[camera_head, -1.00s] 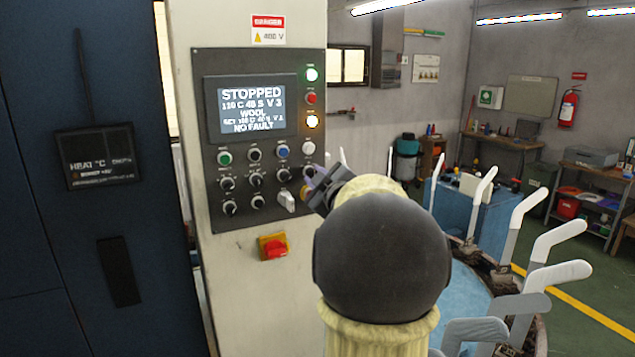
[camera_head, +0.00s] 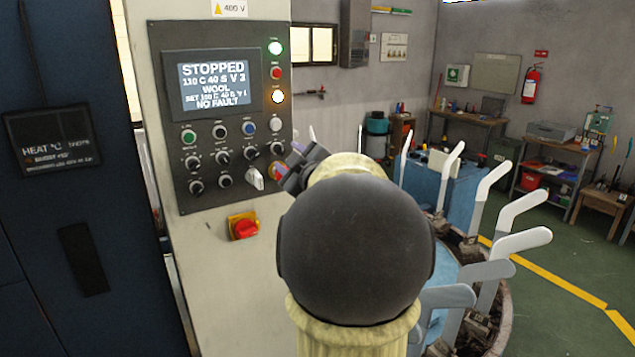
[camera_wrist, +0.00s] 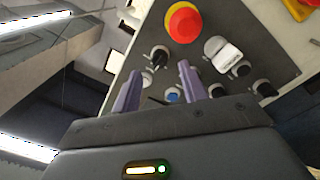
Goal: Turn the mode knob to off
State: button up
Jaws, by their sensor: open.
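The control panel (camera_head: 169,112) carries several black knobs and buttons below a screen reading STOPPED. Their labels are too small to read, so I cannot tell which is the mode knob. A black knob (camera_head: 277,148) at the right end of the middle row also shows in the wrist view (camera_wrist: 158,57), just beyond and between my fingertips. A larger pale lever knob (camera_head: 254,178) sits below left; it also shows in the wrist view (camera_wrist: 226,54). My gripper (camera_wrist: 159,69) is open and empty, facing the panel at its lower right edge (camera_head: 284,172). I see no contact.
A red button with a yellow ring (camera_wrist: 184,22) sits close beside the fingers. A red switch on a yellow plate (camera_head: 243,227) is below the panel. Pale upright sock forms (camera_head: 484,195) stand on a round carousel at right. The floor beyond (camera_head: 560,260) is clear.

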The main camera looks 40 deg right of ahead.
jog(key=b+v, duration=0.2)
jog(key=v, duration=1.2)
jog(key=shift+r, duration=0.1)
notch_tip(320, 180, up, 10)
jog(key=p, duration=0.9)
jog(key=shift+p, duration=0.3)
